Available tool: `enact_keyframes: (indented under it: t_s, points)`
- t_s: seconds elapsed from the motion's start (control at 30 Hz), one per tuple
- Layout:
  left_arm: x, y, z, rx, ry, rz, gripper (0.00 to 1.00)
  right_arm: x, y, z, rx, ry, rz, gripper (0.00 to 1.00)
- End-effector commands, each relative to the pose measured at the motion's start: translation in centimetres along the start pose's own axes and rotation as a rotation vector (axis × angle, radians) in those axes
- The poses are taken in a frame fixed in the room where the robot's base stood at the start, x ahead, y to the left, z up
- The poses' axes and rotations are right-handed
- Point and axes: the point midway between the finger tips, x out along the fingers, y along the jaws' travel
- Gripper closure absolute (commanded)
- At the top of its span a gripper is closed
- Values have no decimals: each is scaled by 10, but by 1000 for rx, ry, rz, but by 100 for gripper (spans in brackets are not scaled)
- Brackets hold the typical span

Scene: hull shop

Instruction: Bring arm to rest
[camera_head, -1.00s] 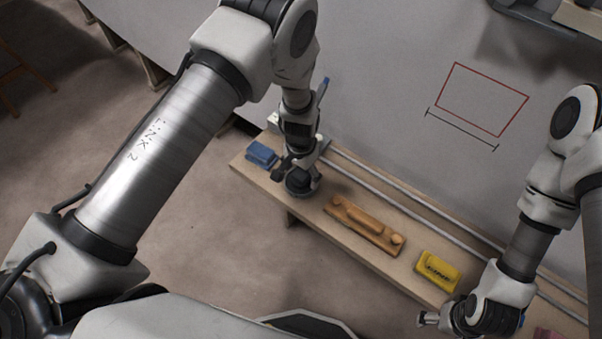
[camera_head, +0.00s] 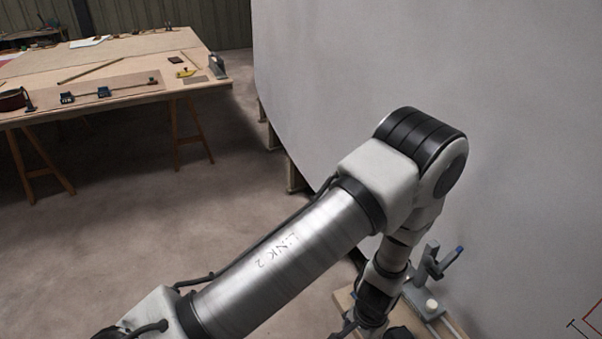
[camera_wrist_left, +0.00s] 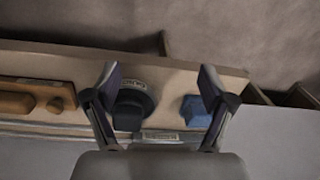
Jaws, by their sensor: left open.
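My left arm reaches across the head view, and its gripper (camera_head: 352,328) is low in that picture, partly cut off by the bottom edge. In the left wrist view the two fingers (camera_wrist_left: 160,78) are spread wide over the plank (camera_wrist_left: 75,57). A black round tool (camera_wrist_left: 130,103) shows between the fingers, nearer the left one; it looks below them, and I see no grip on it. A blue block (camera_wrist_left: 195,110) lies beside the right finger, partly hidden by it. A wooden sanding block (camera_wrist_left: 35,101) lies at the left. My right gripper is out of view.
A grey clamp (camera_head: 432,262) with a blue-tipped handle stands on the plank, close to my left wrist. The large pale hull wall (camera_head: 330,60) rises behind. A trestle table (camera_head: 130,48) with tools stands at the far left. Open floor (camera_head: 240,160) lies between.

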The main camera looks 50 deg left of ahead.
Motion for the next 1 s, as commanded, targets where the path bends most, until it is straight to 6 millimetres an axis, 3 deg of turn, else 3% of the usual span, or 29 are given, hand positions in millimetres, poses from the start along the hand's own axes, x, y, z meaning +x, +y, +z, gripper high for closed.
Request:
enact_keyframes:
  t_s: [0.03,0.1,0.2,0.23,0.3,0.53,0.63,0.67,0.83,0.87,0.97,1.0]
  points:
    - [27,-5,53,-51,-30,4,17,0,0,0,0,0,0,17]
    - [46,-5,110,-117,-28,18,17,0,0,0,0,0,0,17]
    - [52,2,164,-198,-14,55,17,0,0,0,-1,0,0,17]
    - [52,5,173,-213,-10,64,17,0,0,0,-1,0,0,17]
    - [51,8,184,-237,-2,77,17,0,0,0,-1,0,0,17]
    - [49,8,183,-240,6,78,17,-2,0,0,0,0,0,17]
    - [28,6,183,-240,6,78,17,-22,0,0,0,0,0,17]
    - [24,6,183,-239,6,77,17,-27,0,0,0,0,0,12]
    - [30,6,183,-239,6,77,17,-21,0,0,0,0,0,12]
    - [30,6,183,-239,6,77,21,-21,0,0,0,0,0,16]
    - [30,6,182,-238,6,77,56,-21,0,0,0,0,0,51]
    - [30,6,182,-238,6,77,58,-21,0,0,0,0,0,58]
